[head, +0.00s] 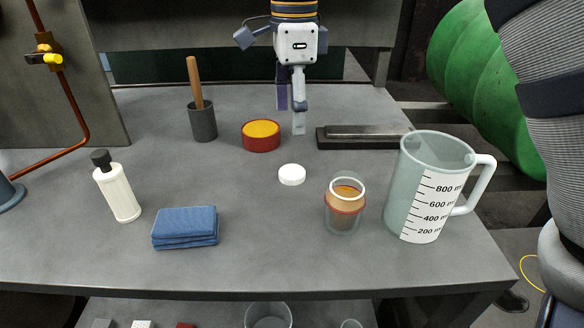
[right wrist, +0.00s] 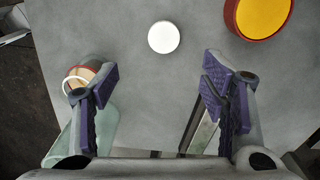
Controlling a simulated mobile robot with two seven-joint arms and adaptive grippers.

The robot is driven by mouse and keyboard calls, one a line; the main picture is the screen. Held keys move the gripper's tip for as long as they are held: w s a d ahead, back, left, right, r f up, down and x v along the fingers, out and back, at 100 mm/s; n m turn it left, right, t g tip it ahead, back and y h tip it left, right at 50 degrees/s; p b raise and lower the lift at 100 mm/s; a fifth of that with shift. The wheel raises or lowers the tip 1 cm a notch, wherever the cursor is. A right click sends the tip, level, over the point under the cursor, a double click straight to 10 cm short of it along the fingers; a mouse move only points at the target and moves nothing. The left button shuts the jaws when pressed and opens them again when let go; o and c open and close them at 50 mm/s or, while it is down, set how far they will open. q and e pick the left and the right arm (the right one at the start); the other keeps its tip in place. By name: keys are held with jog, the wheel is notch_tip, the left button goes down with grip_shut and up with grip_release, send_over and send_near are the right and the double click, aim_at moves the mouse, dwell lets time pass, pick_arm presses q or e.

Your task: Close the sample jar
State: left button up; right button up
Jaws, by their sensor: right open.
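The sample jar (head: 345,212) stands upright on the grey bench, clear glass with brown contents, a red-brown band and a pale rim, with no lid on it. It also shows in the right wrist view (right wrist: 78,72), partly hidden behind a finger. A round white lid (head: 292,175) lies flat on the bench, left of and behind the jar; it also shows in the right wrist view (right wrist: 163,37). My right gripper (head: 291,115) is open and empty above the back of the bench, behind the lid, fingers pointing down. My left gripper is not in view.
A red tin with yellow contents (head: 261,136) stands behind the lid. A dark flat block (head: 360,138) lies at the back right. A measuring jug (head: 425,190) stands close right of the jar. A blue folded cloth (head: 186,228), white bottle (head: 118,192) and mortar (head: 202,122) are left.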

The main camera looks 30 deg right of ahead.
send_over(291, 172)
jog(key=f, duration=0.6)
jog(key=shift+s+d+f, duration=0.1)
jog(key=shift+s+f, duration=0.2)
jog(key=shift+f, duration=0.15)
jog(key=f, duration=0.5)
jog(key=shift+w+f, duration=0.15)
jog(key=shift+w, duration=0.2)
jog(key=shift+c, duration=0.3)
jog(key=c, duration=0.7)
